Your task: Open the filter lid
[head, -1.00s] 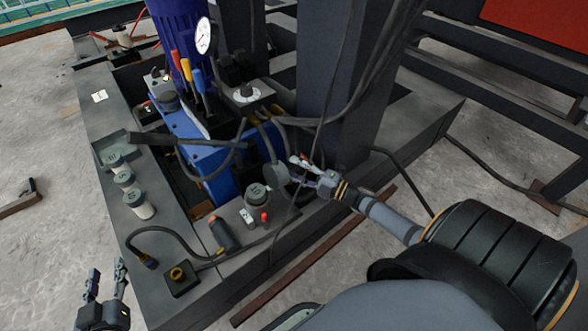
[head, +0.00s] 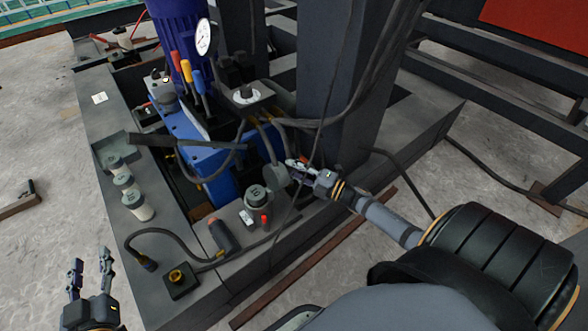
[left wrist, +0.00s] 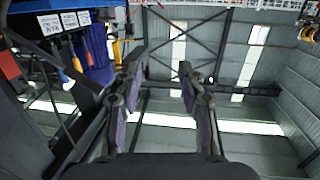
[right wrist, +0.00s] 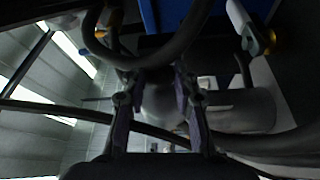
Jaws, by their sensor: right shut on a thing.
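A grey round lid (head: 277,177) stands tilted on edge beside the dark-capped grey filter (head: 258,197) on the machine's base. My right gripper (head: 293,166) is at the lid's upper right edge and is shut on it. In the right wrist view, the fingers (right wrist: 160,85) close around a grey rounded surface (right wrist: 160,103), partly hidden by a dark hose. My left gripper (head: 90,268) is open and empty at the lower left, away from the filter. Its fingers (left wrist: 158,85) stand apart in the left wrist view.
A dark hose (head: 291,207) passes close to my right gripper. The blue hydraulic unit (head: 207,160) with coloured levers stands behind. A dark column (head: 335,105) rises behind the gripper.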

